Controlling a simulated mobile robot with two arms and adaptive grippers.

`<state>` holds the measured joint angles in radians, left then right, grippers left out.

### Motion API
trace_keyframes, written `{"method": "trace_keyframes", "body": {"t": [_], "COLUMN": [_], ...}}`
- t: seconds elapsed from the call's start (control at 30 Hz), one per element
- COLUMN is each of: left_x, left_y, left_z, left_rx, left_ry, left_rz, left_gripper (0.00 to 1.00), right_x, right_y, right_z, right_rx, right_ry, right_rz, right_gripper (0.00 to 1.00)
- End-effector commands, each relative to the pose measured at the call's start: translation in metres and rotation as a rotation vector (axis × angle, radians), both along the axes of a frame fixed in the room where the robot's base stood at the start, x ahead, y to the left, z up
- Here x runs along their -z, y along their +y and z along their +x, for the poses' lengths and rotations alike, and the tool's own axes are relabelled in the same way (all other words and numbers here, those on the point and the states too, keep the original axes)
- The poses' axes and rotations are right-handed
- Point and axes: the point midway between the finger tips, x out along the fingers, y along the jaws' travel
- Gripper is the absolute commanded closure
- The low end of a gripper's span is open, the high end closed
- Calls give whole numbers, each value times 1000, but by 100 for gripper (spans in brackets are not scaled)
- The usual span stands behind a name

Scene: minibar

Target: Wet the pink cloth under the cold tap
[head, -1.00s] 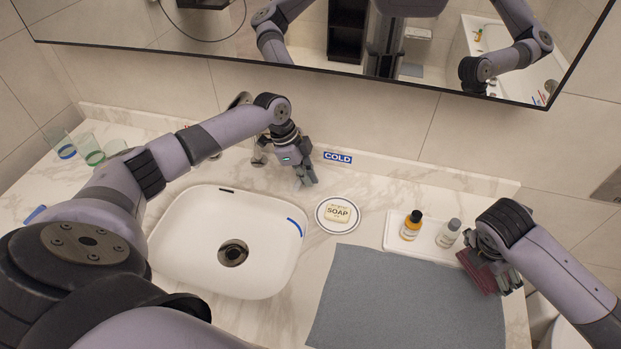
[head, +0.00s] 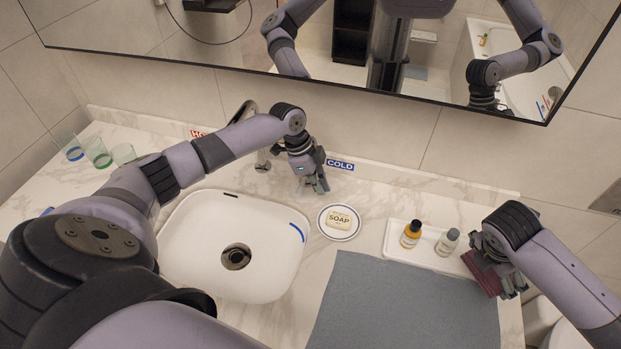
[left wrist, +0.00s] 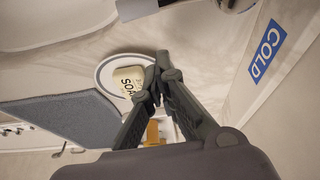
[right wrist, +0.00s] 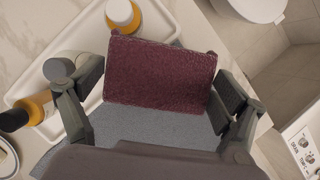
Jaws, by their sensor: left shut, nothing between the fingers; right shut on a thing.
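The dark pink cloth (head: 482,273) is held in my right gripper (head: 498,280) at the right end of the counter. In the right wrist view the cloth (right wrist: 160,75) spans the space between the fingers. My left gripper (head: 320,182) is shut and empty, behind the sink's back right corner near the blue COLD label (head: 340,165). In the left wrist view its fingertips (left wrist: 162,68) meet. The tap's curved metal spout (head: 245,108) is partly hidden behind my left arm. I cannot make out the cold handle. The white sink (head: 185,245) holds no visible water.
A soap bar (head: 341,219) lies on a round dish right of the sink. A grey mat (head: 400,310) covers the front counter. Several glasses (head: 97,152) stand at the left. The mirror (head: 330,70) hangs above.

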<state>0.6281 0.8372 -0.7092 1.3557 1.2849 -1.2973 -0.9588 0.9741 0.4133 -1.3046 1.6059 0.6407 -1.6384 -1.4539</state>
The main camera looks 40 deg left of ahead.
Motion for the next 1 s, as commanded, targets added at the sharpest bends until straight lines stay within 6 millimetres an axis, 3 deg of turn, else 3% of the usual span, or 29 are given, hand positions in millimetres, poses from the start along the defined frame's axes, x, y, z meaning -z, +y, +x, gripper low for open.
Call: {"method": "trace_keyframes", "body": {"t": [0.03, 0.1, 0.5, 1.0], "left_x": [-16, -29, -90, -94], "left_y": [3, 8, 29, 32], "left_z": [-1, -2, -11, -12], "left_rx": [-1, -1, 2, 2], "left_ry": [0, -1, -1, -1], "left_rz": [0, 0, -2, -3], "left_gripper": [100, 100, 100, 100], "right_x": [-16, -27, -80, -82], "right_y": [0, 0, 0, 0], "right_z": [0, 0, 0, 0], "right_rx": [0, 0, 0, 0], "right_ry": [0, -1, 0, 0], "right_rz": [0, -1, 0, 0], "right_gripper": [31, 31, 31, 31]}}
